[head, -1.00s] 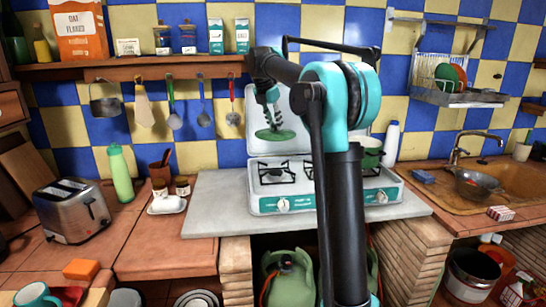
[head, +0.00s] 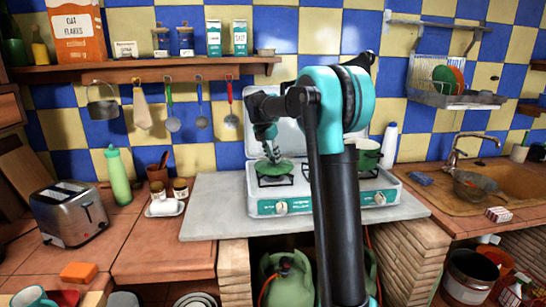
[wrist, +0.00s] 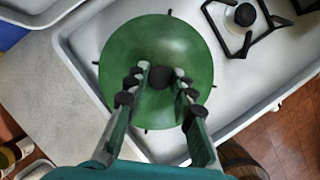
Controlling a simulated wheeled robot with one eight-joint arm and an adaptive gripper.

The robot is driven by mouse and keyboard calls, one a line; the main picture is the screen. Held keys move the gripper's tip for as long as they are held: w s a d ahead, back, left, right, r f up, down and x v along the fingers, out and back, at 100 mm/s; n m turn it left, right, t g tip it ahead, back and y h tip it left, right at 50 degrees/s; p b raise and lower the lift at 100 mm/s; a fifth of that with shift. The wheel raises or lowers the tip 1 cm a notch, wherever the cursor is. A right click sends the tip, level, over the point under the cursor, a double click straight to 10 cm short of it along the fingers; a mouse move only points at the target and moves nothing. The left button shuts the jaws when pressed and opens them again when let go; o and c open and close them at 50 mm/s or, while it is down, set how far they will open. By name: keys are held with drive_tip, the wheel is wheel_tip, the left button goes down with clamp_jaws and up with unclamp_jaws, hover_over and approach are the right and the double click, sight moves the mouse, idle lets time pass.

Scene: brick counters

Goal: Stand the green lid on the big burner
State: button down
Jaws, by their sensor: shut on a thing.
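The green lid (head: 284,169) is over the left burner of the white stove (head: 266,209), and my gripper (head: 273,159) is above it. In the wrist view the green lid (wrist: 180,52) shows as a round disc with a dark knob at its centre. My gripper (wrist: 158,78) is shut on that knob, one finger on each side. Burner prongs stick out around the lid's rim; the rest of that burner is hidden under it. The lid looks roughly level, at or just above the prongs. The other burner (wrist: 245,16) is bare in the wrist view.
A green pot (head: 367,154) stands at the stove's right rear, partly behind my arm. A white bottle (head: 389,146) is beside it. The stove's raised cover stands behind the burners. The grey counter (head: 212,205) left of the stove is clear.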

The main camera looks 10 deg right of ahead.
drive_tip(key=shift+f, duration=0.3)
drive_tip(key=c, duration=1.3)
unclamp_jaws()
drive_tip(key=v, duration=1.2)
drive_tip(key=shift+r, duration=0.35)
drive_tip(key=shift+f, duration=0.1)
